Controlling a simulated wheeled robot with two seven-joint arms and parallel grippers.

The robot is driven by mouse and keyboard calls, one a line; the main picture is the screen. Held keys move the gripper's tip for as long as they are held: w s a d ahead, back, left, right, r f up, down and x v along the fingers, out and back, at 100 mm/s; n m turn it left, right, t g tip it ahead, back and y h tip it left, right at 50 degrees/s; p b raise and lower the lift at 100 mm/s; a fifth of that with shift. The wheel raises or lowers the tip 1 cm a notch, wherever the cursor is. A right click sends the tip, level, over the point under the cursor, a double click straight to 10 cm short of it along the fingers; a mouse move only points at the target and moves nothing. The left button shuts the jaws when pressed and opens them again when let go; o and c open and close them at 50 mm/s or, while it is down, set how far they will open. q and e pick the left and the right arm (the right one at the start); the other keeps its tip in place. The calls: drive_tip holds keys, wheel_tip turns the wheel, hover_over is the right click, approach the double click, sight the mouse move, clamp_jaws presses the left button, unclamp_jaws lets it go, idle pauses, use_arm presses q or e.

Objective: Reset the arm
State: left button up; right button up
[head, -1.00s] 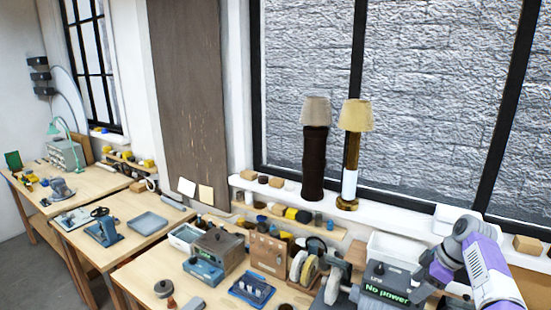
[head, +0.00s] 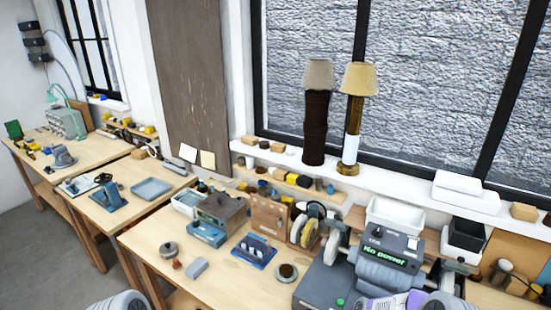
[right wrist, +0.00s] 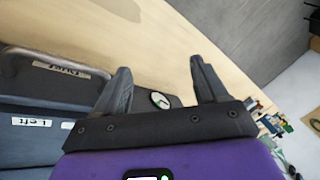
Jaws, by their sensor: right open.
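My right gripper (right wrist: 160,62) shows in the right wrist view with its two dark fingers spread apart and nothing between the tips. In the head view, only purple and grey parts of my right arm (head: 395,301) show at the bottom edge, in front of the grey machine. The right gripper cannot be made out there. A grey rounded part at the bottom left of the head view may be mine. My left gripper is not in view.
A grey machine (head: 372,272) with a "No power" display stands on the near bench. Two lamps (head: 318,115) (head: 353,120) stand on the window sill. In the right wrist view, dark labelled surfaces (right wrist: 40,100) lie left of the fingers, with bare wood (right wrist: 175,30) beyond.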

drive_tip(key=s+a+f+m, duration=0.3)
drive_tip(key=s+a, duration=0.1)
drive_tip(key=s, duration=0.7)
drive_tip(key=s+a+f+m, duration=0.3)
drive_tip(key=s+a, duration=0.1)
drive_tip(key=s, duration=0.7)
wheel_tip(320, 180, down, 19)
drive_tip(key=b, duration=1.9)
drive_tip(key=shift+s+a+g+b, duration=0.15)
drive_tip(key=shift+g+b, duration=0.15)
drive_tip(key=shift+c, duration=0.3)
